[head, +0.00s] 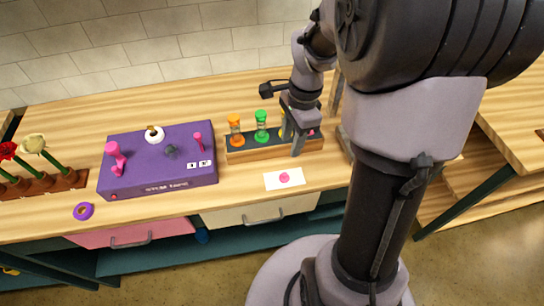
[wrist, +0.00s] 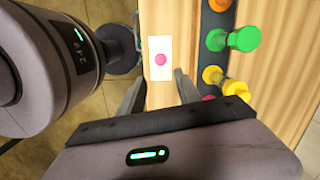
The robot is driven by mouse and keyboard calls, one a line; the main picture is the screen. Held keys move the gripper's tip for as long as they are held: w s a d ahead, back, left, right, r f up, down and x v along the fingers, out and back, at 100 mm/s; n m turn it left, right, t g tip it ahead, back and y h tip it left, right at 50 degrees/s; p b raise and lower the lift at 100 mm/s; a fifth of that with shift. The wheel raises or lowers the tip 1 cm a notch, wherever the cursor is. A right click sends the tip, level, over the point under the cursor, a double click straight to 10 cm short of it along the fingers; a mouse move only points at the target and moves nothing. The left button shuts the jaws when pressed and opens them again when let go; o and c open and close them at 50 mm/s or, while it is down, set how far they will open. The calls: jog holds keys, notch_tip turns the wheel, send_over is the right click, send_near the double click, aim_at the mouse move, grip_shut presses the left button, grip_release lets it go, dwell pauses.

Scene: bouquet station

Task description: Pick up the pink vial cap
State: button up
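My gripper (head: 292,143) is open, with its two fingers apart over the right part of the dark-topped wooden vial rack (head: 240,157). In the wrist view the open fingers (wrist: 158,92) have nothing visible between their tips. A small pink piece (head: 311,132) shows at the rack's right end, just right of the fingers; it is partly hidden in the wrist view (wrist: 208,97). A round pink disc (head: 284,177) lies on a white card (head: 271,184) in front of the rack, and also shows in the wrist view (wrist: 160,59). I cannot tell whether it is a cap or a print.
An orange vial (head: 235,130) and a green vial (head: 261,126) stand in the rack; a yellow vial (wrist: 228,85) shows in the wrist view. A purple box (head: 150,180) with pink handles stands left. A purple ring (head: 83,211) lies near the front edge.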

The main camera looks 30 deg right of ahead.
jog(key=b, duration=0.3)
send_over(285, 174)
notch_tip(285, 174, down, 9)
jog(key=shift+w+d+r, duration=0.1)
notch_tip(285, 174, down, 6)
jog(key=shift+r+b, duration=0.15)
jog(key=shift+b, duration=1.1)
jog(key=shift+r, duration=0.2)
jog(key=shift+c, duration=0.2)
grip_shut()
